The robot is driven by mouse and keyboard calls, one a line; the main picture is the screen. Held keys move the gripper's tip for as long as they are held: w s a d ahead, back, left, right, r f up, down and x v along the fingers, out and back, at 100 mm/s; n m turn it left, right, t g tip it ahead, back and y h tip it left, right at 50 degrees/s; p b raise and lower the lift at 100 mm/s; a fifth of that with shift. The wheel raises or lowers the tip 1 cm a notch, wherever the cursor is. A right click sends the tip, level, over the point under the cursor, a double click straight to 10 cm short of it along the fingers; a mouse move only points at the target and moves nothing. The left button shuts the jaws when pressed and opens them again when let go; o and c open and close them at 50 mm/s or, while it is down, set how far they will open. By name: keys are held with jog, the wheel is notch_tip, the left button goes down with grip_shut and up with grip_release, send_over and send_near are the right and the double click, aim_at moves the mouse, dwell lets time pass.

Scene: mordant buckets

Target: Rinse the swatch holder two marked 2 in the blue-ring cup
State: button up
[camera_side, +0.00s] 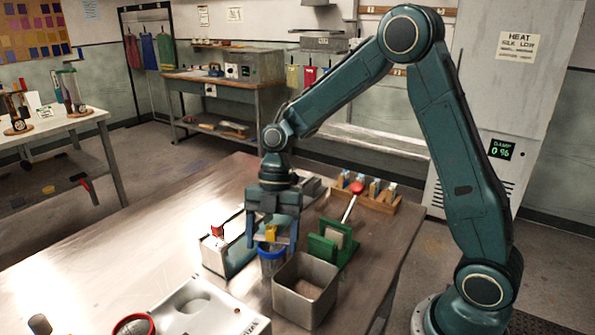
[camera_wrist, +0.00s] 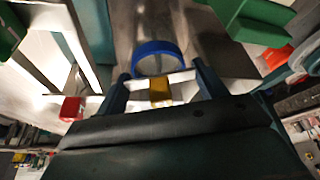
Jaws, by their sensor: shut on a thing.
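My gripper (camera_side: 271,236) points down at the middle of the metal table and is shut on a small yellow block, the top of a swatch holder (camera_side: 271,232). In the wrist view the yellow block (camera_wrist: 160,91) sits between my pale jaw tips. No number is readable on it. The blue-ring cup (camera_side: 271,263) stands directly below my gripper in the side view. In the wrist view its blue ring (camera_wrist: 158,48) shows just beyond the yellow block. The holder's lower part is hidden, and I cannot tell whether it is inside the cup.
A square metal bucket (camera_side: 305,290) stands close in front right of the cup. A green stand (camera_side: 330,242) is to the right, and a wooden rack (camera_side: 365,195) with several holders is behind it. A white tray (camera_side: 205,310) and a red-ring cup (camera_side: 134,325) are in front.

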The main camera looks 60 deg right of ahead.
jog(key=shift+f, duration=0.35)
dwell(1.9)
jog(key=shift+r, duration=0.15)
dwell(4.3)
jog(key=shift+r, duration=3.35)
